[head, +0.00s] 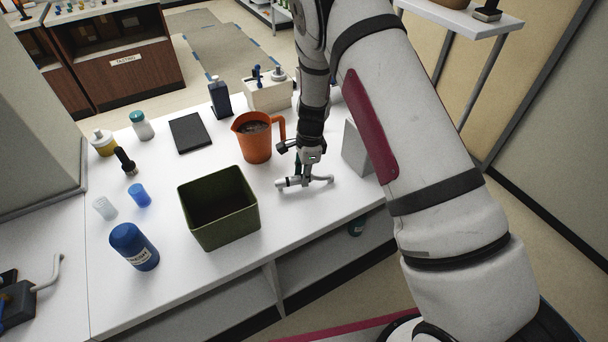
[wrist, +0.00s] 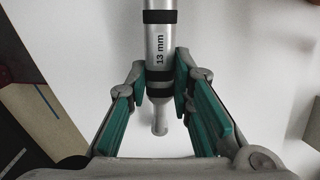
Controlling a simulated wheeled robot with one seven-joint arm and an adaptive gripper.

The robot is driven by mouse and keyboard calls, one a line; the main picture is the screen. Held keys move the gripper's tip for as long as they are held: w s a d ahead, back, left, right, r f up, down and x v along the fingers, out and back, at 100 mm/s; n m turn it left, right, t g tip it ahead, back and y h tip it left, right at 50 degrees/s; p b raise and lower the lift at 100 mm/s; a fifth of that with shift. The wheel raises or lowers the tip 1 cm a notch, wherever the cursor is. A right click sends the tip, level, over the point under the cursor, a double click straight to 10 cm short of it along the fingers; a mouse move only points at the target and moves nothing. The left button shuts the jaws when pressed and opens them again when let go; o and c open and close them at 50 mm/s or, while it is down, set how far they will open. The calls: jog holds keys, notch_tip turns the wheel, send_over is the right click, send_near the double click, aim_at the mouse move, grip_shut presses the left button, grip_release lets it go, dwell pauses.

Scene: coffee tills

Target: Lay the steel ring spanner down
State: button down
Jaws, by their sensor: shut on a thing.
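The steel ring spanner (head: 318,180) is a pale grey tool at the right part of the white counter (head: 190,285), in front of the orange jug. In the wrist view its steel handle (wrist: 161,68) carries black bands and a "13 mm" mark, and runs from the top edge down between my fingers. My gripper (head: 301,172) points down and is shut on the handle; its teal-padded fingers (wrist: 160,88) lie on both sides. The spanner lies roughly level, at or just above the counter; I cannot tell whether it touches. Its upper end is outside the wrist view.
An orange jug (head: 254,146) stands just behind left of my gripper. A dark green open bin (head: 222,232) stands to the left, and a grey upright panel (head: 356,150) to the right. Bare counter lies in front of the spanner, up to the near edge.

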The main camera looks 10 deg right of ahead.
jog(key=shift+f, duration=0.35)
dwell(0.7)
jog(key=c, duration=1)
grip_release()
jog(key=shift+r, duration=0.3)
jog(key=shift+r, duration=0.35)
jog(key=shift+r, duration=0.95)
jog(key=shift+r+p, duration=0.6)
jog(key=shift+r, duration=2.3)
